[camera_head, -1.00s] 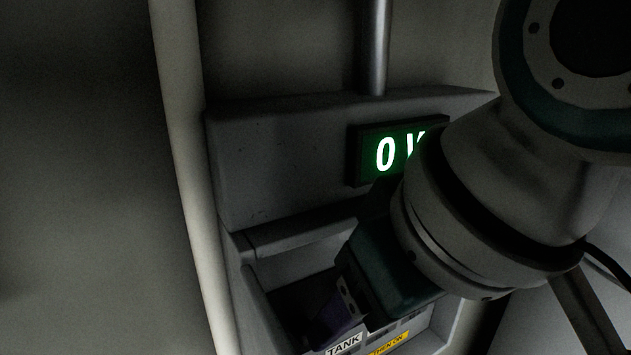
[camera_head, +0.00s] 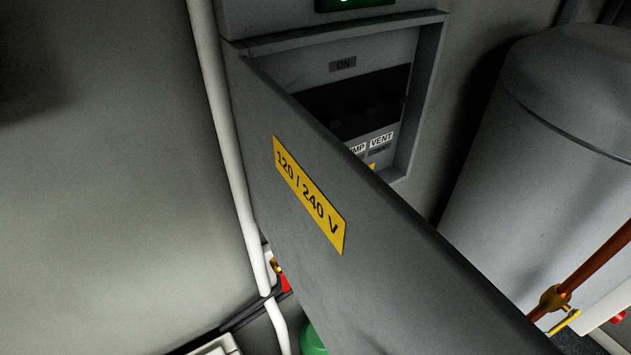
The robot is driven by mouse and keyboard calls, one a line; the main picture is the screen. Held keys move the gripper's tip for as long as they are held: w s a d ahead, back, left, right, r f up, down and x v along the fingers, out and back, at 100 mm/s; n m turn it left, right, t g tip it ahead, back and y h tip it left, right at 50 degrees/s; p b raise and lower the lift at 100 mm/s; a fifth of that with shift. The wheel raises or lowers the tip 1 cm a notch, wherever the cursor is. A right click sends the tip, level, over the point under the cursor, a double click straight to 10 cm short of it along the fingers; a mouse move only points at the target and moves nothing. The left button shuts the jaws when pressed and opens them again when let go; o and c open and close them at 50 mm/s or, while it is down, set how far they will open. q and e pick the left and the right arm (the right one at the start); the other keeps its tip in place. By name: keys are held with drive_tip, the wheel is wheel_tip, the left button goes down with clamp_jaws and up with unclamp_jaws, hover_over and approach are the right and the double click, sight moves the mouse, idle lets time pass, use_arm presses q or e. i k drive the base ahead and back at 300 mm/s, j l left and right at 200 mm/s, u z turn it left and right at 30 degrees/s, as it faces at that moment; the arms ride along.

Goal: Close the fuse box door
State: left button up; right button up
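The fuse box (camera_head: 425,85) is on the wall at the upper middle of the head view. Its grey door (camera_head: 390,265) stands open, swung out toward me from the box's left side. The door carries a yellow "120 / 240 V" label (camera_head: 308,193). Inside the box, a dark panel with an "ON" tag and a "VENT" label (camera_head: 381,140) shows past the door's top edge. The door hides the lower left of the opening. Neither of my grippers is in view.
A large grey tank (camera_head: 555,150) stands to the right, with a copper pipe (camera_head: 600,258) and a yellow valve handle (camera_head: 565,321) in front. A white pipe (camera_head: 232,165) runs down the wall left of the box. A green object (camera_head: 313,341) is low, below the door.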

sight(371, 275)
drive_tip(key=k+l+z, duration=0.15)
drive_tip(key=k+l, duration=0.55)
drive_tip(key=l, duration=0.1)
